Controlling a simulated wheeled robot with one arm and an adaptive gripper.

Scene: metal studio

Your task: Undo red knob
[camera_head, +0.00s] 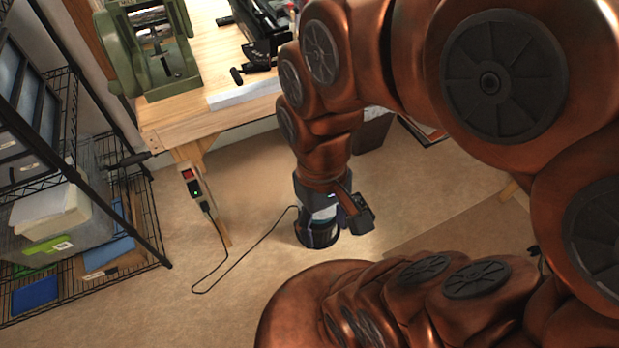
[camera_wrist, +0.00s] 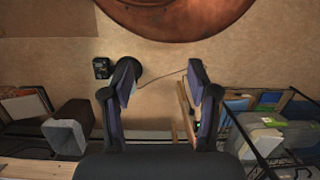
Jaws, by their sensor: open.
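The box (camera_head: 195,188) on the workbench leg has a small red part (camera_head: 188,174) near its top and a green light below it. Whether the red part is a knob or a switch is too small to tell. My gripper (camera_head: 318,240) points down over the floor, right of the box and apart from it. In the wrist view my gripper (camera_wrist: 162,82) is open, with nothing between its fingers. The red part cannot be made out in the wrist view.
The wooden workbench (camera_head: 180,112) carries a green machine (camera_head: 152,50) and black tools. A black cable (camera_head: 250,262) runs from the box across the floor. A wire shelf (camera_head: 150,225) with bins stands at the left. Floor between box and gripper is mostly clear.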

